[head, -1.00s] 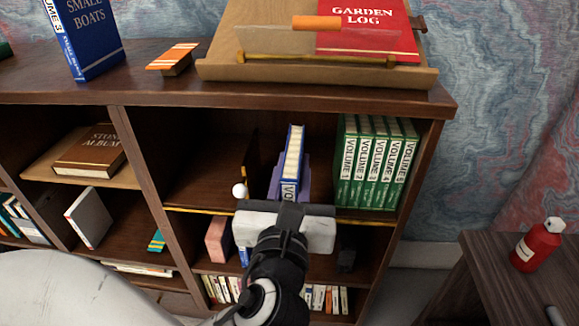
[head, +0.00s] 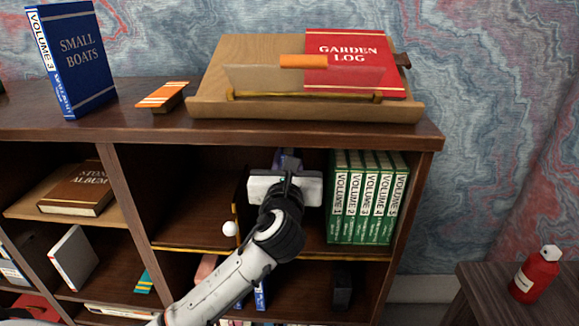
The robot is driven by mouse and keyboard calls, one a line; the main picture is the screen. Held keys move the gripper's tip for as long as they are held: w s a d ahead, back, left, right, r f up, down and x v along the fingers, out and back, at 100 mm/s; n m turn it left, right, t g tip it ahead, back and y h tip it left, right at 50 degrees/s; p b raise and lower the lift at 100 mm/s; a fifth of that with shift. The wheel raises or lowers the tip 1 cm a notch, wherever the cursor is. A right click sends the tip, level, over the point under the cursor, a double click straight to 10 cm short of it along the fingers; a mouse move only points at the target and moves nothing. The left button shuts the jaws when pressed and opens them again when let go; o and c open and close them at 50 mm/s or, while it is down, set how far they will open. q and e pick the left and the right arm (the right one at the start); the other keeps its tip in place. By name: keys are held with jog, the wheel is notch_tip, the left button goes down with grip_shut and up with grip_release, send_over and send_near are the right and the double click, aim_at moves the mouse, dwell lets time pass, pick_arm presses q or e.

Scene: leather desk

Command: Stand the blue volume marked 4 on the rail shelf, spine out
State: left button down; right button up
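The rail shelf (head: 180,210) is the dark wooden bay with a brass strip (head: 190,249) along its front edge. My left gripper (head: 286,164) is inside this bay, pointing away from me, left of a row of green volumes. A second ago it was around a blue volume with a white spine label. That volume is now almost wholly hidden behind the white palm; only a bluish-purple sliver shows above it. Its number cannot be read, and whether it touches the shelf cannot be seen. My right gripper is not in view.
Green volumes (head: 366,200) stand upright at the bay's right. A white knob (head: 230,229) on a dark upright panel is just left of my gripper.

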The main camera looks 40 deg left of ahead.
pick_arm(q)
jog(key=shift+f+b, duration=0.3)
jog(key=shift+f, duration=1.05)
jog(key=c, duration=1.6)
grip_release()
jog(key=shift+f, duration=0.1)
jog(key=shift+o, duration=0.2)
